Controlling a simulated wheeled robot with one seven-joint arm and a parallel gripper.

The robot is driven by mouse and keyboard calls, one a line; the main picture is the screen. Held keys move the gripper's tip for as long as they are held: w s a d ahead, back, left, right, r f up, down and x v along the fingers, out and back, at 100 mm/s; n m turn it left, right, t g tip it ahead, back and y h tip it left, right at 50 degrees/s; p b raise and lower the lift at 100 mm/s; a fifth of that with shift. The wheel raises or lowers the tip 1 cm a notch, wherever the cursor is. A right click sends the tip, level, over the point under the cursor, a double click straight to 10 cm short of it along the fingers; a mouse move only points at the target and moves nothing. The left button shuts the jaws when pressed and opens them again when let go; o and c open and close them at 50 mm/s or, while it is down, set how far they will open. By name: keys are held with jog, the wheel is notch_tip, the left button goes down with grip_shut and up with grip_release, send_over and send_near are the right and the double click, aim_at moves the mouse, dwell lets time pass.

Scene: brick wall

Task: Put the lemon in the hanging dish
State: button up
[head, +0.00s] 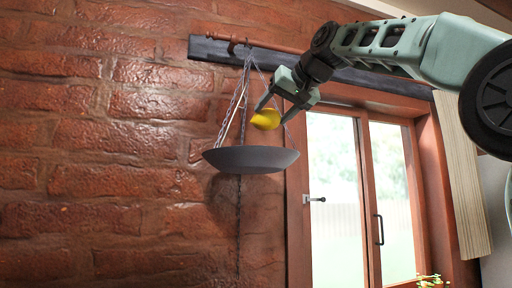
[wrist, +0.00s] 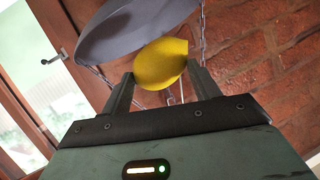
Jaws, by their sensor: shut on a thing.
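The yellow lemon (head: 266,119) is held between the fingers of my gripper (head: 268,108). In the wrist view the lemon (wrist: 161,64) sits between the two fingertips (wrist: 158,82). The hanging dish (head: 250,159) is a dark, shallow bowl hung by chains from a bracket on the wall. In the head view the lemon shows above the right part of the dish, apart from it. The dish also shows in the wrist view (wrist: 115,35), past the lemon. The inside of the dish is hidden in the head view.
The dish's chains (head: 238,100) rise close around my gripper to a wooden arm (head: 262,46) on a dark beam (head: 212,49). A brick wall (head: 100,150) stands behind. A wood-framed window (head: 335,165) is at the right. The space left of the dish is clear.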

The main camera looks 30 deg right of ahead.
jog(key=w+d+p, duration=0.3)
jog(key=w+p, duration=0.3)
jog(key=w, duration=0.7)
jog(key=shift+s+a+f, duration=0.1)
jog(key=shift+f, duration=1.35)
jog(key=shift+s+a+f, duration=0.1)
jog(key=shift+f, duration=1.35)
jog(key=shift+w+f, duration=0.2)
jog(key=shift+f, duration=0.35)
jog(key=shift+f, duration=0.1)
jog(key=shift+f+b, duration=0.35)
jog(key=shift+f, duration=0.05)
jog(key=shift+f, duration=0.15)
